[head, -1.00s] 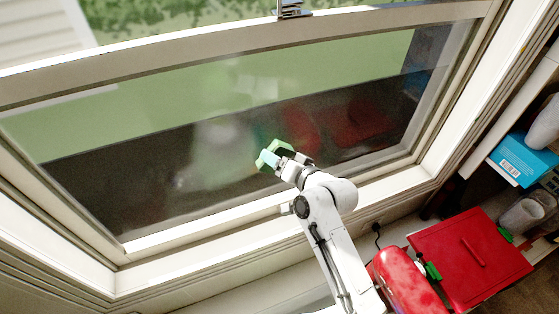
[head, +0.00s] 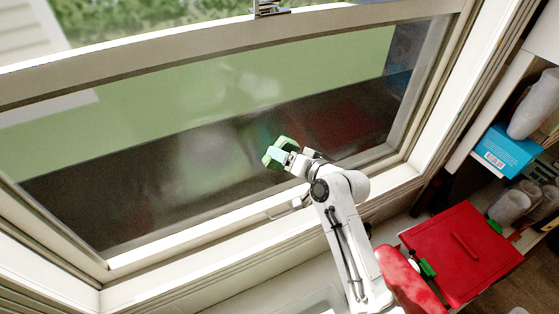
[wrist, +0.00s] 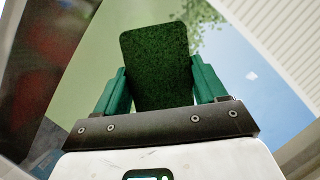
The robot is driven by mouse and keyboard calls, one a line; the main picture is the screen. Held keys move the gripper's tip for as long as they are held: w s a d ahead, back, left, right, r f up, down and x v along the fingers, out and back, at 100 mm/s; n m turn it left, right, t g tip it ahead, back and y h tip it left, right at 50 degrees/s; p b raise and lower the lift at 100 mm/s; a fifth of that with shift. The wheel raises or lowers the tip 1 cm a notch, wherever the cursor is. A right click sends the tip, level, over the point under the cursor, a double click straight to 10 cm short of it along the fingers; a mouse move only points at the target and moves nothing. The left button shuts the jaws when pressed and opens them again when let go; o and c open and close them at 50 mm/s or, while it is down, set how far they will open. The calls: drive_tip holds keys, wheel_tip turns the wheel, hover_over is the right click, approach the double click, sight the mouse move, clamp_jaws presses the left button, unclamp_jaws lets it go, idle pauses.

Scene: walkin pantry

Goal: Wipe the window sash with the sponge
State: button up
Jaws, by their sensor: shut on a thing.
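The window sash (head: 180,60) is a large pale-framed pane that fills most of the head view, with green and dark reflections in its glass. My gripper (head: 279,153) is in front of the lower middle part of the glass, right of centre of its lower half. In the wrist view my gripper (wrist: 160,88) has green fingers on both sides of a dark green, rough-faced rectangular sponge (wrist: 155,50) and is shut on it. The sponge points out past the fingertips. I cannot tell whether the sponge touches the glass.
A metal latch (head: 268,8) sits on the top rail. At right are a red lidded bin (head: 455,245), a red rounded object (head: 405,278), a blue box (head: 505,150) and grey cups (head: 508,207) on shelves. The glass left of my gripper is clear.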

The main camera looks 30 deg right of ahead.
sight(271, 177)
drive_tip(key=shift+d+b, duration=1.2)
drive_tip(key=shift+d, duration=2.9)
drive_tip(key=shift+w+a+r+p, duration=0.1)
drive_tip(key=shift+a+p, duration=0.35)
drive_tip(key=shift+a, duration=0.75)
drive_tip(key=shift+a+r+p, duration=0.1)
drive_tip(key=shift+a+p, duration=0.35)
drive_tip(key=shift+a, duration=0.75)
drive_tip(key=shift+a+f+p, duration=0.15)
drive_tip(key=shift+a+p, duration=1.95)
drive_tip(key=shift+a, duration=2.5)
drive_tip(key=shift+s+p, duration=1.1)
drive_tip(key=shift+s, duration=1.95)
